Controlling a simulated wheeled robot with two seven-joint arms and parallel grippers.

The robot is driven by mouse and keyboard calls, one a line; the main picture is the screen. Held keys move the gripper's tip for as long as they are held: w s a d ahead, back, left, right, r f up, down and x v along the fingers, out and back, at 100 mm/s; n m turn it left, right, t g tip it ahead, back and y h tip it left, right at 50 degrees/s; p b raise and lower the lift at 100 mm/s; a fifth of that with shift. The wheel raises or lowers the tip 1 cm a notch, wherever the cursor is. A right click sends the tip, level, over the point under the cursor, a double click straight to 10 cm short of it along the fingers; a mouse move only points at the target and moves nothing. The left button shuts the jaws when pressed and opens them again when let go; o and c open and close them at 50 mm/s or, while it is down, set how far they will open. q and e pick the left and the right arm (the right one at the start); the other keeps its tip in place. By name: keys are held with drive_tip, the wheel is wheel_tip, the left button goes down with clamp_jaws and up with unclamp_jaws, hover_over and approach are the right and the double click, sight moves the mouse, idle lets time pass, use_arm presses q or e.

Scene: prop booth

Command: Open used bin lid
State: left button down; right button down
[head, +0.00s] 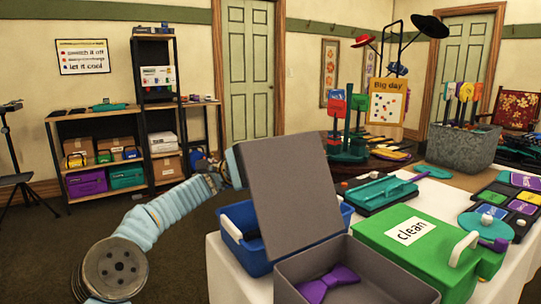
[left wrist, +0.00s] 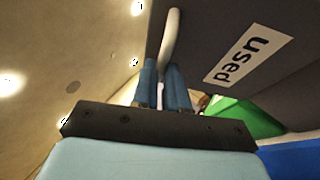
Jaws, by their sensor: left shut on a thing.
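The grey used bin (head: 395,287) stands at the table's front edge, with a purple bow tie (head: 328,284) inside. Its grey lid (head: 295,185) is raised nearly upright along the bin's far edge, leaving the bin open. In the left wrist view the lid's outer face (left wrist: 290,18) carries a white "used" label (left wrist: 247,56) and a pale handle (left wrist: 170,35). My left gripper (left wrist: 163,68) is shut on that handle. In the head view its fingers are hidden behind the lid. My right gripper is in neither view.
A closed green bin labelled "clean" (head: 455,262) stands right of the used bin. A blue bin (head: 243,217) sits behind the lid.

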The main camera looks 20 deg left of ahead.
use_arm(q)
drive_tip(key=shift+w+a+r, duration=0.15)
drive_tip(key=shift+a+r, duration=0.15)
drive_tip(key=shift+r, duration=0.25)
drive_tip(key=c, duration=1.2)
unclamp_jaws()
drive_tip(key=shift+w+f, duration=0.1)
drive_tip(key=shift+o, duration=0.2)
drive_tip(key=shift+f, duration=0.1)
drive_tip(key=shift+f, duration=0.1)
drive_tip(key=p+v, duration=0.1)
drive_tip(key=v, duration=1.2)
drive_tip(key=shift+a+f, duration=0.25)
drive_tip(key=shift+f, duration=0.1)
drive_tip(key=shift+t, duration=0.4)
